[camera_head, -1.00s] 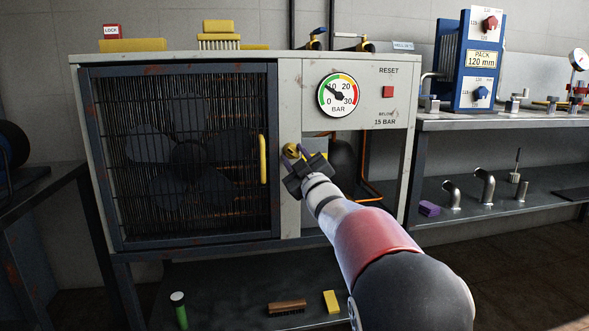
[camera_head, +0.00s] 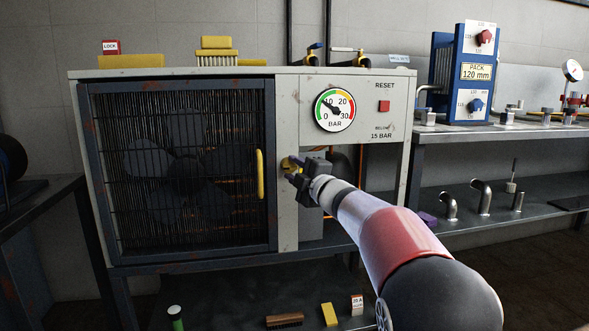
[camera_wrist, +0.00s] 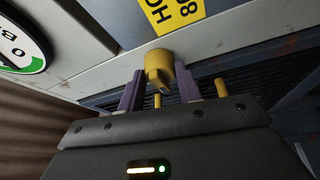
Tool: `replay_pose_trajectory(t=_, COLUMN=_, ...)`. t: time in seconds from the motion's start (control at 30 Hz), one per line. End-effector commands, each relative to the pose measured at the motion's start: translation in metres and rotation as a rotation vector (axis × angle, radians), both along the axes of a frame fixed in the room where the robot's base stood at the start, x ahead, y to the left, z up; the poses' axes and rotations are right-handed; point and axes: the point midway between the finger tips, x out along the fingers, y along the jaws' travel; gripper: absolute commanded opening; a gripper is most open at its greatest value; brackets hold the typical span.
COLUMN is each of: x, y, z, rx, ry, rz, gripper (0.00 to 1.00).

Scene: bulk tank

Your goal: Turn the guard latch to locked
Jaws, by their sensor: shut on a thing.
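The guard latch (camera_head: 287,163) is a small yellow knob on the pale cabinet post, just right of the mesh guard door (camera_head: 271,130). The guard door is closed over the fan, with a yellow handle (camera_head: 260,174) on its right edge. My gripper (camera_head: 293,168) is at the latch, its jaws shut on it. In the wrist view the latch (camera_wrist: 158,66) sits between the two purple fingers of my gripper (camera_wrist: 158,88). The fingers partly hide the latch in the head view, so its exact angle is hard to tell.
A pressure gauge (camera_head: 335,110) and a red reset button (camera_head: 384,106) are above my arm. Yellow brushes and a red LOCK box (camera_head: 111,47) lie on the cabinet top. A lower shelf (camera_head: 235,290) holds small items. A bench (camera_head: 500,134) stands at right.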

Motion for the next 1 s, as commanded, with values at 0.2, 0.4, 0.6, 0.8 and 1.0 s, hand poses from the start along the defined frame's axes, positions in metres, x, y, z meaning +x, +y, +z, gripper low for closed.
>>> replay_pose_trajectory(t=0.2, x=0.0, y=0.0002, z=0.0007, rx=-0.022, ry=-0.008, rz=0.001, gripper=0.12)
replay_pose_trajectory(t=0.4, x=0.0, y=0.0002, z=0.0006, rx=-0.024, ry=-0.008, rz=0.001, gripper=0.12)
replay_pose_trajectory(t=0.6, x=0.0, y=0.0002, z=0.0006, rx=-0.024, ry=-0.008, rz=0.001, gripper=0.42)
replay_pose_trajectory(t=0.8, x=0.0, y=0.0002, z=0.0005, rx=-0.023, ry=-0.007, rz=0.001, gripper=0.43)
replay_pose_trajectory(t=1.0, x=-0.0072, y=-0.0064, z=-0.0012, rx=-0.022, ry=-0.006, rz=-0.001, gripper=0.43)
